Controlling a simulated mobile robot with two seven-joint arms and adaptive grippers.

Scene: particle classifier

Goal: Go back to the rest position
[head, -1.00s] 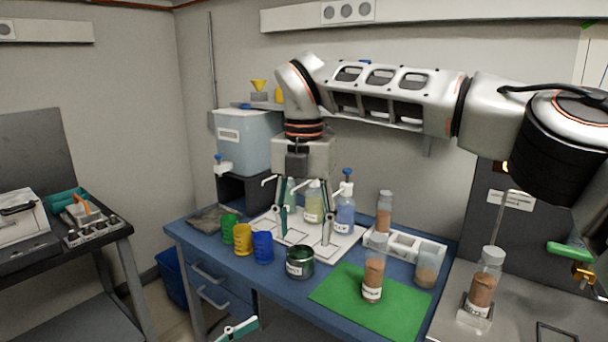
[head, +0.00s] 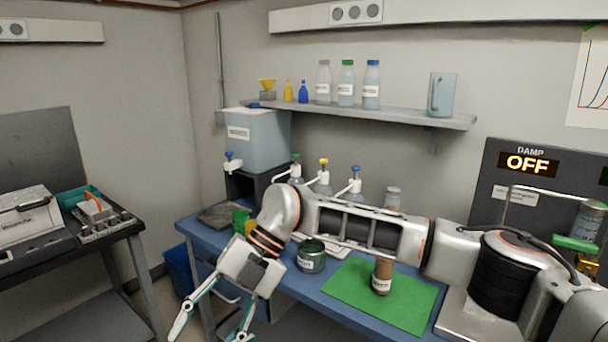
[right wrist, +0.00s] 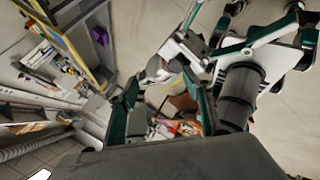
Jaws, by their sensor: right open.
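My right arm reaches across the front of the blue bench in the head view. My right gripper (head: 207,336) hangs off the bench's front left edge, pointing down, its two white-and-teal fingers spread and nothing between them. In the right wrist view its teal fingers (right wrist: 162,92) are also apart and empty, above the floor. My left gripper is not in the head view. White-and-teal parts in the right wrist view may belong to my left arm, but I cannot tell its jaws.
A brown-filled bottle (head: 383,278) stands on the green mat (head: 345,292), close to my right forearm. A dark green jar (head: 311,256) and a green cup (head: 240,220) are near my wrist. Pump bottles (head: 323,180) stand behind the arm. The shelf (head: 400,117) is above.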

